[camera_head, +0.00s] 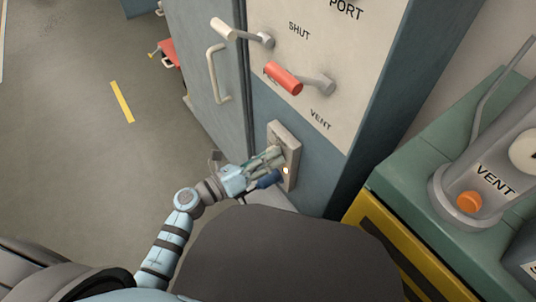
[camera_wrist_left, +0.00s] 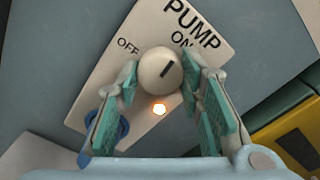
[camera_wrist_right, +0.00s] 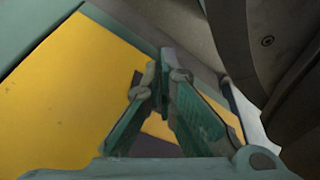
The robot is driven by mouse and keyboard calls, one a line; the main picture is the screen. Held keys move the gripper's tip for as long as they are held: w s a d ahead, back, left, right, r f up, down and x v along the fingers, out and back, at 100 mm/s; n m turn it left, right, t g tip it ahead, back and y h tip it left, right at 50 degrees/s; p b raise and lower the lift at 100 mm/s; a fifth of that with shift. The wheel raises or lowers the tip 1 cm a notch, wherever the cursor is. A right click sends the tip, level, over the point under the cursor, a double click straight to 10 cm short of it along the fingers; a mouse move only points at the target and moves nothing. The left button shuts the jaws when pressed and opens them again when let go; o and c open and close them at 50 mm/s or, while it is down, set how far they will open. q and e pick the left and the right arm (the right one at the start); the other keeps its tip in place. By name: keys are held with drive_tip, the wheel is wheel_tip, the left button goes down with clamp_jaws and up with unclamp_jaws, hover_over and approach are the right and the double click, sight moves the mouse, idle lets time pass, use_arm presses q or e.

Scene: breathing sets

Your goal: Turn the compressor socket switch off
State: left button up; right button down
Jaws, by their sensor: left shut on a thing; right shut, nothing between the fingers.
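The socket plate (camera_head: 285,135) is on the lower cabinet front in the head view. In the left wrist view, the plate (camera_wrist_left: 150,30) reads PUMP, OFF and ON. A small lamp (camera_wrist_left: 160,109) below the knob glows. A blue plug (camera_wrist_left: 92,124) sits at the plate's lower left, partly behind a finger. My left gripper (camera_head: 273,157) is shut on the knob, one finger on each side. My right gripper (camera_wrist_right: 163,75) is shut and empty, seen only in the right wrist view.
Above the plate are a red-handled lever (camera_head: 283,79) and a white-handled lever (camera_head: 225,30). A yellow drawer front (camera_head: 385,240) under a green top (camera_head: 440,230) stands to the right. A grey cylinder marked VENT (camera_head: 485,190) rests there. Open floor lies left.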

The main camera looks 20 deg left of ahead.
use_arm(q)
drive_tip(key=n+p, duration=0.5)
drive_tip(key=n, duration=0.1)
drive_tip(key=shift+r+n, duration=0.15)
drive_tip(key=shift+n, duration=0.25)
use_arm(e)
drive_tip(key=s+d+r+n+g, duration=0.1)
drive_tip(key=s+d+r+g, duration=0.2)
drive_tip(key=s, duration=0.5)
use_arm(q)
drive_tip(key=n+p, duration=0.3)
drive_tip(key=n, duration=0.1)
drive_tip(key=shift+n, duration=0.3)
drive_tip(key=n+p, duration=0.1)
drive_tip(key=n, duration=0.2)
drive_tip(key=shift+n+p, duration=0.35)
drive_tip(key=shift+n, duration=0.75)
use_arm(e)
drive_tip(key=shift+t, duration=0.5)
drive_tip(key=r, duration=0.1)
drive_tip(key=a+r, duration=0.1)
drive_tip(key=r, duration=0.1)
drive_tip(key=s+a+r, duration=0.1)
drive_tip(key=shift+s+r, duration=0.1)
drive_tip(key=shift+r, duration=0.15)
use_arm(q)
drive_tip(key=shift+p, duration=0.3)
use_arm(e)
drive_tip(key=shift+a, duration=0.25)
drive_tip(key=shift+d, duration=0.1)
